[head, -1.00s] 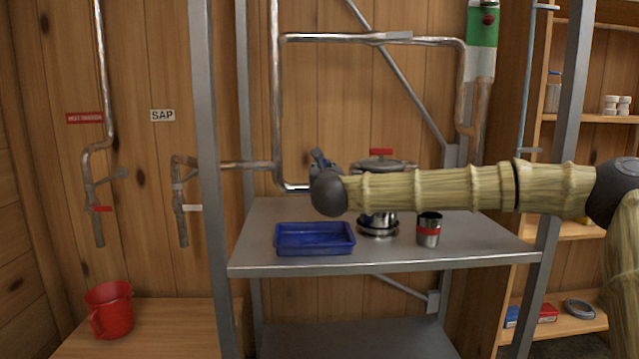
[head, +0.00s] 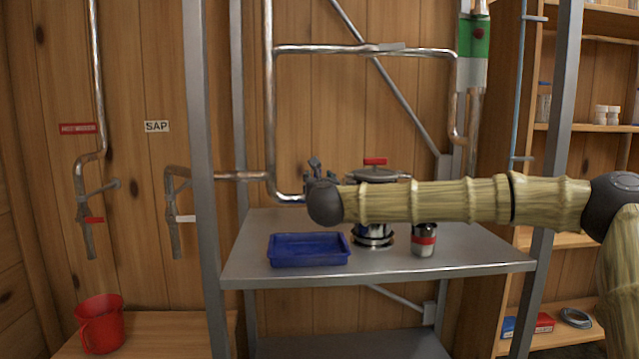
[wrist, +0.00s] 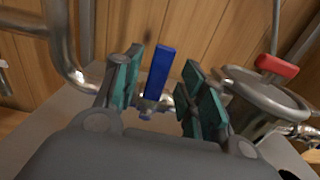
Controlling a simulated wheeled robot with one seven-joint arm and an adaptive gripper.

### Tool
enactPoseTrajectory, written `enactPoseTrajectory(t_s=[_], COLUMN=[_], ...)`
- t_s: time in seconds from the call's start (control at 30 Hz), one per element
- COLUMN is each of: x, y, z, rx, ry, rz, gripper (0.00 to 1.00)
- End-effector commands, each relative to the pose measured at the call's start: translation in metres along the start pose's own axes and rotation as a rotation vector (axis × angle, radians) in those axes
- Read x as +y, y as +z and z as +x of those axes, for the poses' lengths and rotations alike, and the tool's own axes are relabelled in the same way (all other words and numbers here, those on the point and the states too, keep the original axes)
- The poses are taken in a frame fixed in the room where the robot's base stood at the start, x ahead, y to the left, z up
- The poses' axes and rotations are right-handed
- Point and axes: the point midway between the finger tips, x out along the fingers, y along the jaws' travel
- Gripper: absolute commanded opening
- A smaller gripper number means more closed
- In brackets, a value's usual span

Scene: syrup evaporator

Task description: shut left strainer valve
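A blue valve lever (wrist: 158,72) stands nearly upright in the wrist view, on a small metal fitting (wrist: 150,107). My gripper (wrist: 162,85) is open, with teal-padded fingers on either side of the lever and gaps on both sides. The strainer is a lidded metal vessel (head: 378,177) with a red top handle (head: 376,161), right of my gripper (head: 317,168) in the head view. Its lid (wrist: 258,95) also shows at right in the wrist view. My wrist and forearm hide the strainer's middle and the blue lever in the head view.
A blue tray (head: 309,262) and a metal can with a red band (head: 424,240) stand on the metal shelf (head: 480,262). A bent pipe (head: 270,150) runs left of my gripper. Rack posts (head: 205,180) stand nearby. A red jug (head: 100,322) is at lower left.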

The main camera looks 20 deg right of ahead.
Motion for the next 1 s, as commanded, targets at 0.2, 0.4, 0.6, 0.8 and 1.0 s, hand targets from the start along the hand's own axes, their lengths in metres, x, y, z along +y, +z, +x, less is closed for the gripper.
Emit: enactPoseTrajectory(t_s=[0.2, 0.4, 0.6, 0.8, 1.0], x=[0.000, 0.000, -0.001, -0.001, -0.001], y=[0.001, 0.000, 0.000, 0.000, 0.000], z=[-0.005, -0.031, -0.069, -0.100, -0.117], rx=[-0.001, -0.001, -0.001, 0.000, 0.000], ry=[0.001, 0.002, 0.002, 0.001, 0.000], rz=[0.000, 0.000, 0.000, 0.000, 0.001], gripper=[0.41, 0.41, 0.41, 0.41, 0.41])
